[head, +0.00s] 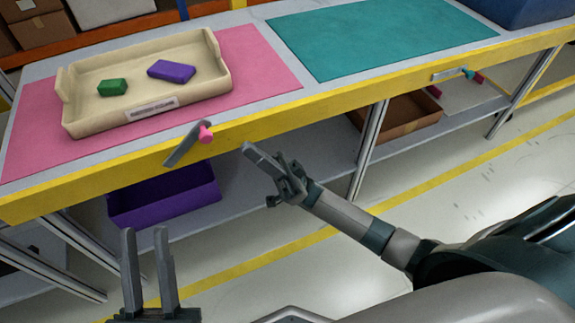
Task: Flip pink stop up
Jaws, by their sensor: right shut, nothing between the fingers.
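The pink stop is on the yellow front edge of the table. It is a grey flap (183,148) with a pink knob (206,133) at its right end, and it slants down to the left from the knob. My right gripper (247,149) is shut and empty, in front of the table edge, a little to the right of the pink knob and apart from it. My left gripper (146,232) is open and empty, lower in the picture, below and to the left of the stop.
A cream tray (150,110) with a green block (112,87) and a purple block (171,71) stands on a pink mat (262,62). A teal mat (380,35) lies to the right. Below are a purple bin (165,203) and a brown box (400,122). Another stop (452,73) is at the right edge.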

